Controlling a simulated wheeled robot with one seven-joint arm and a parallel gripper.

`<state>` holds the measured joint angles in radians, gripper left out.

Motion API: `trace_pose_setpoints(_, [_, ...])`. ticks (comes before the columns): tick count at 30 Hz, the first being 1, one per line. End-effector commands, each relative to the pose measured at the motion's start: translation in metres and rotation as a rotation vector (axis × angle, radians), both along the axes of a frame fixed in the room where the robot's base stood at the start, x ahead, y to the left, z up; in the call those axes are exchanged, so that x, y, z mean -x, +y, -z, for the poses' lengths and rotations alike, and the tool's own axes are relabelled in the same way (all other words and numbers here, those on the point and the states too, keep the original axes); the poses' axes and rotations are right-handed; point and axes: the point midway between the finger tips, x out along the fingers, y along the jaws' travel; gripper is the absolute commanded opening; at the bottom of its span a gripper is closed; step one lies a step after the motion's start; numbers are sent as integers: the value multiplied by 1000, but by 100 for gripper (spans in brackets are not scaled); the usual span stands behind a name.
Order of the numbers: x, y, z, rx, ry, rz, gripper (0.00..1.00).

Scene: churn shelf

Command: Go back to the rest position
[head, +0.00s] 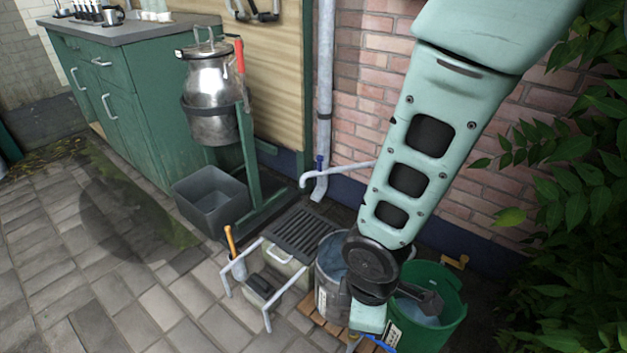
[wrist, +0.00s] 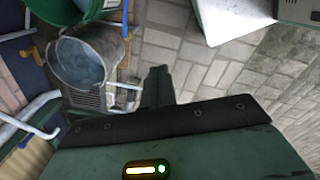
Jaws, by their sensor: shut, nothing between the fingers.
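My gripper (wrist: 157,72) shows in the wrist view as a dark, narrow pair of fingers held together, with nothing between them. In the head view my pale green arm reaches down from the upper right. Its dark wrist joint is in front of a grey metal bucket (head: 328,285) and a green bucket (head: 447,325), both holding water. The arm hides part of both buckets. The metal bucket also shows in the wrist view (wrist: 85,62), left of the fingers. I cannot tell the exact gap between my gripper and the buckets.
A metal churn (head: 210,90) hangs tilted in a green stand (head: 247,165) above a grey bin (head: 210,200). A drain grate (head: 305,232), a white-railed holder with an orange-handled brush (head: 232,250), a brick wall and leaves (head: 575,200) are close. Paving at the left is clear.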

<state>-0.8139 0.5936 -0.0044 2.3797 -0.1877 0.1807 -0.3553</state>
Motion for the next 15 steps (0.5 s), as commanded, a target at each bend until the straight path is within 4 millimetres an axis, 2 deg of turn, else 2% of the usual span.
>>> trace_pose_setpoints(1, [0,-1,-23,-24,0,72,0])
trace_pose_setpoints(6, [15,-15,-88,-65,20,297,0])
trace_pose_setpoints(9, [26,-25,-117,-79,26,406,0])
trace_pose_setpoints(15, [47,-42,-155,-90,27,561,0])
